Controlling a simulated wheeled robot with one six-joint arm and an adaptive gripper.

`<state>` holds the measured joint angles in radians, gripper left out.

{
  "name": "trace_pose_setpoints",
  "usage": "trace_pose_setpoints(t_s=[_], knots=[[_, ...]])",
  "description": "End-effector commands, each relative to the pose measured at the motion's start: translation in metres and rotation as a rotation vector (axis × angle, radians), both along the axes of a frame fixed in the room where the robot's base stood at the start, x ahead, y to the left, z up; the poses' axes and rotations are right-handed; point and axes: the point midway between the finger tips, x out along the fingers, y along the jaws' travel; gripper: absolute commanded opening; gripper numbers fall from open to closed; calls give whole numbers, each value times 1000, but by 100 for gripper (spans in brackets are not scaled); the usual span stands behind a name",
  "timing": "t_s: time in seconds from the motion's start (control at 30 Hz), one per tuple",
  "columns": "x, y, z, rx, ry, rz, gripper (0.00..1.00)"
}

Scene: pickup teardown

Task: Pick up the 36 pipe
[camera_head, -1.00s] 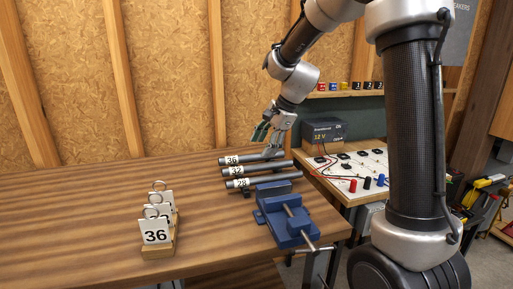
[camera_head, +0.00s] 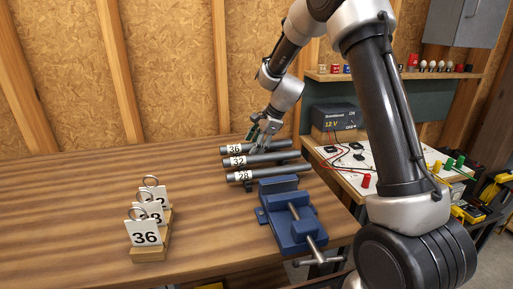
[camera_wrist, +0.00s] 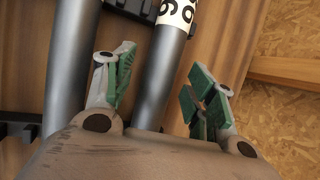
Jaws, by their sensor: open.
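The 36 pipe (camera_head: 283,144) is a grey tube with a white "36" label at its left end. It lies farthest back of three parallel pipes on the wooden bench. My gripper (camera_head: 256,139) is at this pipe, just right of its label. In the wrist view the labelled pipe (camera_wrist: 160,75) runs between the green-padded open fingers (camera_wrist: 165,90), with gaps to both sides. The 32 pipe (camera_head: 270,159) lies in front of it, and the 28 pipe (camera_head: 285,172) is nearest. Another unlabelled stretch of pipe (camera_wrist: 72,70) shows left of the fingers.
A blue vise (camera_head: 287,215) stands in front of the pipes. A wooden holder (camera_head: 150,254) with numbered ring tags, the front one reading 36, stands at left. A side table (camera_head: 345,170) with a power supply (camera_head: 334,118) is at right.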

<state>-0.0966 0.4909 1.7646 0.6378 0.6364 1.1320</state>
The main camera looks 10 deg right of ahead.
Motion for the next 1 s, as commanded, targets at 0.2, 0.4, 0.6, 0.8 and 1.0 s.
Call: trace_pose_setpoints(t_s=[0.2,0.4,0.6,0.8,1.0], knots=[[1,1,-3,0,-1,0,56],[1,1,-3,0,0,0,26],[1,1,-3,-1,0,0,0],[1,1,-2,0,-2,0,0],[2,1,16,-1,-6,2,0]])
